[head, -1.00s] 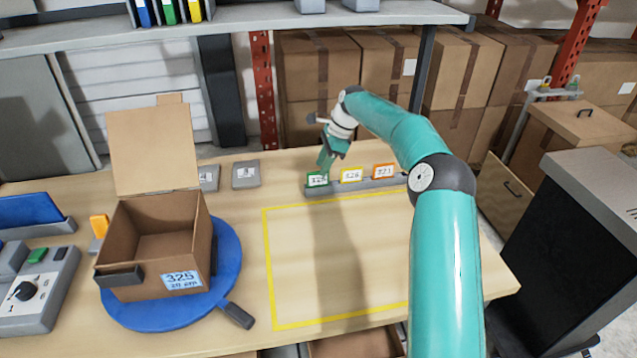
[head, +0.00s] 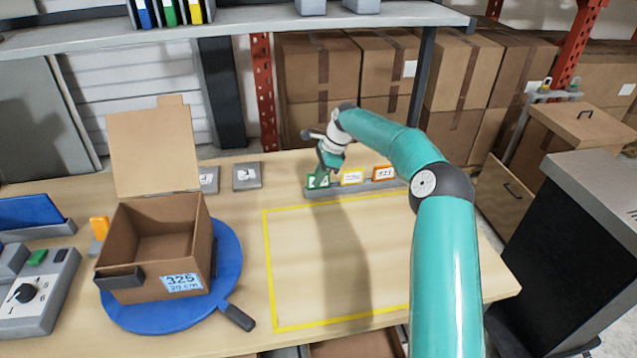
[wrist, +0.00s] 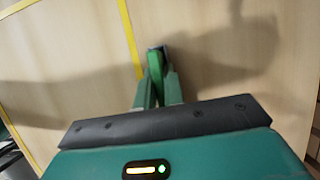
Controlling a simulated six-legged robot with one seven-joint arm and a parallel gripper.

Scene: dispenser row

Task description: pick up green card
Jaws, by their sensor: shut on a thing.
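The green card (head: 313,182) is at the left end of a grey card rack (head: 345,192) on the table. My gripper (head: 324,174) is shut on it from above, and a fingertip covers part of its white label. In the wrist view, the green card (wrist: 155,66) shows edge-on between the two green fingers of my gripper (wrist: 157,86). I cannot tell whether its lower edge still touches the rack.
A yellow-outlined area (head: 268,265) in front is clear. An open cardboard box (head: 130,258) sits on a blue turntable (head: 228,270) at left.

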